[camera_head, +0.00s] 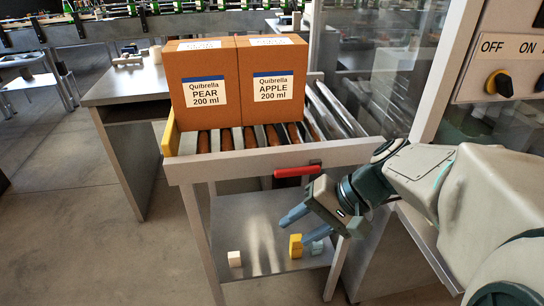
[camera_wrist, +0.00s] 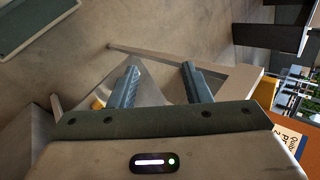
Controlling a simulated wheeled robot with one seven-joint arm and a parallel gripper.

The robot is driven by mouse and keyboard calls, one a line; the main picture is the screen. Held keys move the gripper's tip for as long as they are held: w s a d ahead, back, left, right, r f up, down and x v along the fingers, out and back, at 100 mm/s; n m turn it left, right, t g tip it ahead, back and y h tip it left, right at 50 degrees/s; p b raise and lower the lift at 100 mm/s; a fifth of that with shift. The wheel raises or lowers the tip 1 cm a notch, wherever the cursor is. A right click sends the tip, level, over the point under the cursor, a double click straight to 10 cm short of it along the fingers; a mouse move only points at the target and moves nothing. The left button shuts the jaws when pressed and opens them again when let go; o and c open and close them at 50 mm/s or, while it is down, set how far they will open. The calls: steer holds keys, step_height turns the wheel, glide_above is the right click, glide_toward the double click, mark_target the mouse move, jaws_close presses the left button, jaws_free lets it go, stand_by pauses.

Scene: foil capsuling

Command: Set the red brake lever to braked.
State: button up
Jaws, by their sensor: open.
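The red brake lever (camera_head: 297,171) is on the front face of the roller cart (camera_head: 225,172), just under the top edge, in the head view. It lies about level, pointing left, with a black mount at its right end. My gripper (camera_head: 292,227) is open with nothing between its fingers. It is below and in front of the lever, apart from it, over the cart's lower shelf. In the wrist view my gripper's fingers (camera_wrist: 160,80) are spread, with floor and cart frame beyond them. The lever is not seen in the wrist view.
Two brown cartons, PEAR (camera_head: 206,95) and APPLE (camera_head: 272,90), stand on the rollers. A yellow block (camera_head: 295,246) and a white block (camera_head: 234,259) are on the lower shelf (camera_head: 250,220). A switch panel (camera_head: 505,60) is at the right. Floor is free front left.

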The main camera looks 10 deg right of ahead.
steer(key=w+d+f+m+t+y+b, duration=0.2)
steer(key=w+d+f+t+y+b, duration=0.25)
steer(key=b, duration=0.25)
steer(key=m+t+b, duration=0.3)
steer(key=t+b, duration=0.3)
steer(key=t, duration=0.1)
glide_toward(291, 175)
steer(key=shift+g, duration=0.25)
steer(key=x, duration=0.9)
steer(key=shift+r+b, duration=0.2)
steer(key=shift+b, duration=0.1)
steer(key=shift+d, duration=0.1)
jaws_close()
